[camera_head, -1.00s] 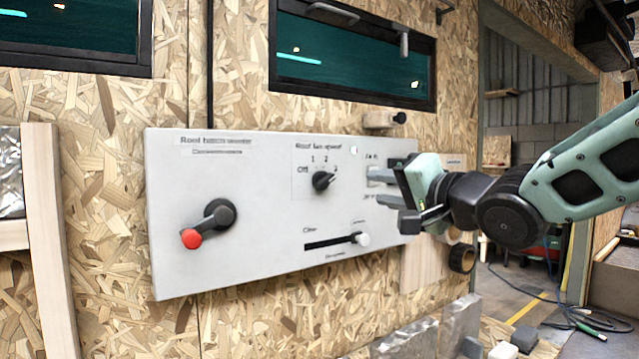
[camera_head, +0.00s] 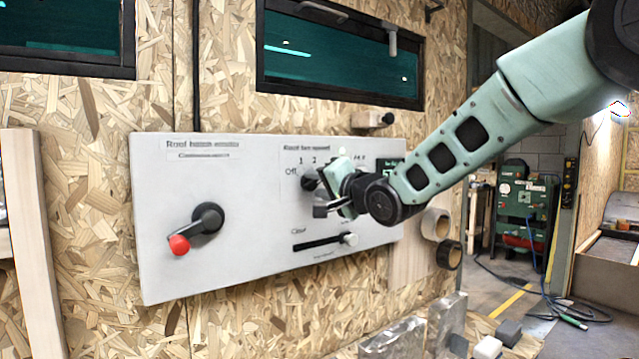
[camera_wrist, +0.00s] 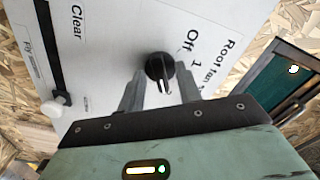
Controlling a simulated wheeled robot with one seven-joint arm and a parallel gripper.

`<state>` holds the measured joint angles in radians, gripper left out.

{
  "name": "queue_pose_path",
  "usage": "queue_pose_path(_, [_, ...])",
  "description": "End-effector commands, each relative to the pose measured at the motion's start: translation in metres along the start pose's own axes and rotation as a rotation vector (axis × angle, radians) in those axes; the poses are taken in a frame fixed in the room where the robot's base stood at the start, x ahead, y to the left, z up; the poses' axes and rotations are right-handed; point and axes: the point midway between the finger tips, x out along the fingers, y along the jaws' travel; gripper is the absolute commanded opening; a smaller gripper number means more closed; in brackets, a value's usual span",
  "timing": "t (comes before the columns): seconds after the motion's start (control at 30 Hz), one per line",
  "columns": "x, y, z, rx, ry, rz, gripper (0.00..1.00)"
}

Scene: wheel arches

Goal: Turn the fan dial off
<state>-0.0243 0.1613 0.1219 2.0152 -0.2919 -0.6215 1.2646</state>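The fan dial (camera_head: 309,178) is a black round knob on the white wall panel (camera_head: 262,215), under the roof fan label. In the wrist view the dial (camera_wrist: 157,66) has a pale pointer line aimed down the picture, away from the "Off" label and past the "1". My gripper (camera_head: 321,193) is at the panel by the dial and partly hides it. In the wrist view my gripper (camera_wrist: 160,82) is open, with one finger on each side of the dial. I cannot tell whether either finger touches it.
A red-tipped black lever (camera_head: 195,230) is on the panel's left. A slider with a white knob (camera_head: 349,239) sits below the dial. A wooden block with a black knob (camera_head: 373,119) is above the panel, under a window (camera_head: 340,55). Tape rolls (camera_head: 441,238) hang at right.

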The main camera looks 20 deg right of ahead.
Motion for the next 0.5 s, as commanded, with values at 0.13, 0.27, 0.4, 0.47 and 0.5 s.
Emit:
queue_pose_path(0.13, [0.0003,0.0000,0.0000,0.000,0.000,0.000,0.35])
queue_pose_path(0.27, [0.0001,0.0000,0.0001,0.000,0.000,0.000,0.21])
queue_pose_path(0.4, [0.0000,0.0000,0.0001,0.000,0.000,0.000,0.00])
queue_pose_path(0.47, [0.0000,0.0001,0.0001,0.000,0.000,0.000,0.00])
queue_pose_path(0.5, [0.0000,0.0001,0.0002,-0.001,0.000,0.000,0.00])
